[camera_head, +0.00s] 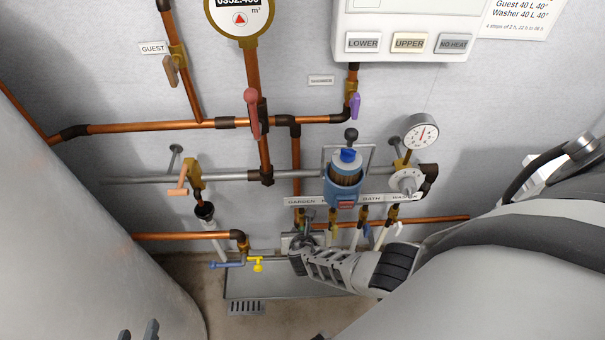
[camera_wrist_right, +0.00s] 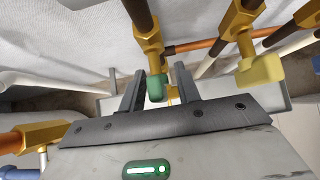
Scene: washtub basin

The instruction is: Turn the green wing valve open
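The green wing valve (camera_wrist_right: 156,88) hangs below a brass body on a dark vertical pipe in the right wrist view. My right gripper (camera_wrist_right: 160,90) is open, with one finger on each side of the green wing. The wing looks closer to the left finger; I cannot tell whether it touches. In the head view my right gripper (camera_head: 305,232) is at the lower pipes under the GARDEN label, and it largely hides the green valve there. My left gripper (camera_head: 138,331) shows only as two dark, separated fingertips at the bottom edge, away from the valve.
A pale yellow valve handle (camera_wrist_right: 262,70) hangs on the neighbouring pipe to the right. A blue-and-yellow tap (camera_head: 240,263) sits left of my right gripper. A blue filter housing (camera_head: 343,185) is above it. Large grey tanks flank the space.

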